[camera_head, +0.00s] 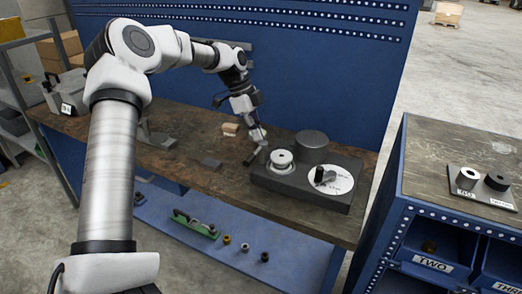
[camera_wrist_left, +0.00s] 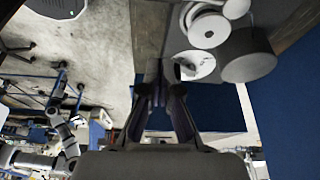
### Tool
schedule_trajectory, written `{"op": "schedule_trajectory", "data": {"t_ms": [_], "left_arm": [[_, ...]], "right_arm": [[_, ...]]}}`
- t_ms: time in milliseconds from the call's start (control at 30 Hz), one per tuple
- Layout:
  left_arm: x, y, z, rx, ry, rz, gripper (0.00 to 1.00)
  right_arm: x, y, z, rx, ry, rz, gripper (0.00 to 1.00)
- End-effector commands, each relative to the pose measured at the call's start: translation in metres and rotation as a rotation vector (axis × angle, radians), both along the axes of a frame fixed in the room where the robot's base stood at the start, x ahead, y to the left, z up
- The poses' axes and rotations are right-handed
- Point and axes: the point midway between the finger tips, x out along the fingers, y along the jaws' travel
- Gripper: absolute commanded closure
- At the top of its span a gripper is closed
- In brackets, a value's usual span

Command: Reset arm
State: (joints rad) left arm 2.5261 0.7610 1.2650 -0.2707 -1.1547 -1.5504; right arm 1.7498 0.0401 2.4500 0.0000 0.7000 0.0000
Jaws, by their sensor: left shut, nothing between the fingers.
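My left arm comes in from the left in the head view. Its gripper (camera_head: 253,156) is low over the workbench, beside the left end of a grey device (camera_head: 305,190). The device carries a white stepped knob (camera_head: 281,160), a dark cylinder (camera_head: 312,146) and a white disc (camera_head: 331,180) with a black handle (camera_head: 324,175). In the left wrist view, the fingers (camera_wrist_left: 160,82) are closed with nothing between them. The white disc (camera_wrist_left: 196,66) and dark cylinder (camera_wrist_left: 248,56) show ahead of them. Whether the gripper touches the device is unclear.
The brown workbench (camera_head: 190,150) holds small grey parts and a wooden block (camera_head: 230,129). A blue perforated panel (camera_head: 310,80) stands behind. A lower blue shelf (camera_head: 230,235) holds small parts. A second bench (camera_head: 450,150) at right carries a plate with two cylinders.

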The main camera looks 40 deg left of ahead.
Motion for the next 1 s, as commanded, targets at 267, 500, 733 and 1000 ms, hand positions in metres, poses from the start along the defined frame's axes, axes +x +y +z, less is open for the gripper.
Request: {"op": "schedule_trajectory", "data": {"t_ms": [267,500,733,1000], "left_arm": [[-0.002,0.007,0.019,0.001,0.001,0.000,1.00],[-0.002,0.006,0.018,0.001,0.001,0.000,1.00],[-0.002,0.006,0.018,0.000,0.002,-0.001,1.00],[-0.019,-0.045,-0.079,0.075,0.279,-0.124,1.00]], "right_arm": [[0.000,0.000,-0.003,0.000,0.000,0.000,0.60],[0.000,0.000,-0.002,0.000,0.000,0.000,0.60],[0.000,0.000,-0.002,0.000,0.000,0.000,0.60],[0.000,0.000,-0.002,0.000,0.000,0.000,0.60]]}}
